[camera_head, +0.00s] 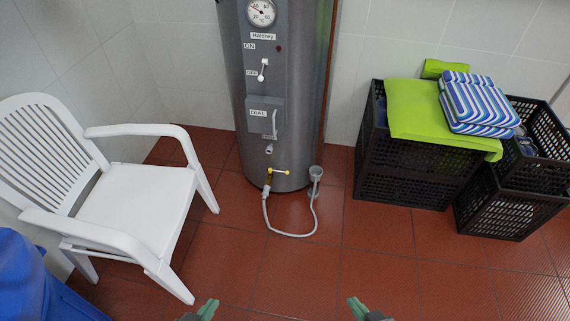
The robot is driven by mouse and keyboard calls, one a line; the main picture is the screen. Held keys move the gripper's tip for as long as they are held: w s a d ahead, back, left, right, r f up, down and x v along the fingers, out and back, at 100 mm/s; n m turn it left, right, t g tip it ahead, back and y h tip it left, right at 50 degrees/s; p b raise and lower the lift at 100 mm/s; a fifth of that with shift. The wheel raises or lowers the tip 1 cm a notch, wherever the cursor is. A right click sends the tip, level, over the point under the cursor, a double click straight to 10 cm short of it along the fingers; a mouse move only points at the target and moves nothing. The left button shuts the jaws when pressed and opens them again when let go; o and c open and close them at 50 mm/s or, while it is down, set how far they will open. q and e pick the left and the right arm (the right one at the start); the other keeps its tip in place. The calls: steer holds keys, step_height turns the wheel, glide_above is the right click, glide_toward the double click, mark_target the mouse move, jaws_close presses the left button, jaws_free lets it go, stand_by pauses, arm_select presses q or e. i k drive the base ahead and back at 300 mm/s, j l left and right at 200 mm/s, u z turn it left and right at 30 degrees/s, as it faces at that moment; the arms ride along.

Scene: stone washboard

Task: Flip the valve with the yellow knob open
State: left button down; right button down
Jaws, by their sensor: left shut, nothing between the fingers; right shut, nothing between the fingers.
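The valve with the yellow knob (271,171) sits low on the front of a grey cylindrical tank (290,100). Its handle (280,172) lies roughly level, with a yellow end at each side. A grey hose (290,234) runs from the valve down to the floor and up to a small drain cup (316,173) at the right. My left gripper (209,308) and my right gripper (356,306) show at the bottom edge. Both are shut and empty, well apart from the valve. Most of both arms is out of view.
A white armchair (125,205) stands at the left, with a blue object (25,280) at the lower left corner. Black crates (410,180) stand at the right under a green cloth (425,112) and striped cushions (480,103). The red tiled floor (310,265) before the tank is mostly clear.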

mark_target(270, 170)
steer(key=i+u, duration=0.1)
steer(key=u, duration=0.45)
steer(key=i+l+u, duration=0.6)
steer(key=l, duration=0.2)
steer(key=i+l, duration=0.15)
steer(key=l, duration=0.25)
steer(key=i+l, duration=0.15)
steer(key=l, duration=0.2)
steer(key=i+l+u, duration=0.1)
steer(key=l, duration=0.3)
steer(key=i, duration=0.05)
